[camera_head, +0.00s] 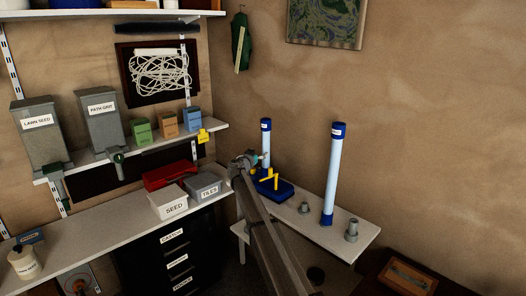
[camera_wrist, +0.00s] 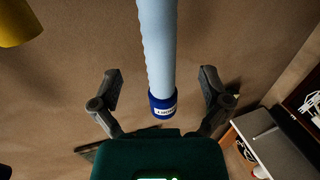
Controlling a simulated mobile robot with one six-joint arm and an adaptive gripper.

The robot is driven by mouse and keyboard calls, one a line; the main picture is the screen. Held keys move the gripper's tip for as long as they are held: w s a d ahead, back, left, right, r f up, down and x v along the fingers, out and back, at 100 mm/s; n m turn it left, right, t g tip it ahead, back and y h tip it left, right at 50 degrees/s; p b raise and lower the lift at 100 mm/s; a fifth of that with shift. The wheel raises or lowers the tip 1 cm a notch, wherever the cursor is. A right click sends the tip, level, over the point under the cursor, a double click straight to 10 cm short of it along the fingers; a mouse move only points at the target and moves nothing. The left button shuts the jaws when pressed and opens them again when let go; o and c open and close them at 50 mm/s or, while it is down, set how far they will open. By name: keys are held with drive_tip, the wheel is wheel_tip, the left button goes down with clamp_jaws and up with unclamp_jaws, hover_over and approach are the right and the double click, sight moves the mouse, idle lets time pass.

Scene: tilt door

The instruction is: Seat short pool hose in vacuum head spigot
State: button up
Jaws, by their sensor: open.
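The short pool hose (camera_head: 265,142), pale blue with dark blue cuffs, stands upright at the back of the white side bench. Its lower end is hidden behind my arm and the vacuum head. The blue vacuum head (camera_head: 286,188) has yellow parts and sits on the bench in front of it; I cannot make out its spigot. My gripper (camera_head: 252,160) is beside the short hose. In the wrist view my gripper (camera_wrist: 160,78) is open, with a finger on each side of a pale blue hose (camera_wrist: 157,50), whose labelled cuff (camera_wrist: 163,106) is near the palm. Neither finger visibly touches it.
A longer pale blue hose (camera_head: 334,175) stands upright on the side bench (camera_head: 364,235), right of the vacuum head. Grey fittings (camera_head: 351,231) (camera_head: 304,208) stand near it. White and grey bins (camera_head: 168,203) and a red box (camera_head: 170,175) crowd the left worktop. Walls close in behind.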

drive_tip(key=shift+v, duration=2.75)
drive_tip(key=s+d+f+g, duration=0.5)
drive_tip(key=s+d+f, duration=0.1)
drive_tip(key=s+d, duration=0.6)
drive_tip(key=s+d+f+g, duration=0.5)
drive_tip(key=s+d+f, duration=0.1)
drive_tip(key=s+d, duration=0.6)
drive_tip(key=s+f+n+g+y, duration=0.2)
drive_tip(key=s+f+g+y, duration=0.1)
drive_tip(key=s, duration=1.2)
drive_tip(key=s+d+f+n+g+y, duration=0.1)
drive_tip(key=s+f+n+g+y, duration=0.2)
drive_tip(key=s, duration=1.2)
drive_tip(key=shift+y+p, duration=0.3)
drive_tip(key=shift+y, duration=0.8)
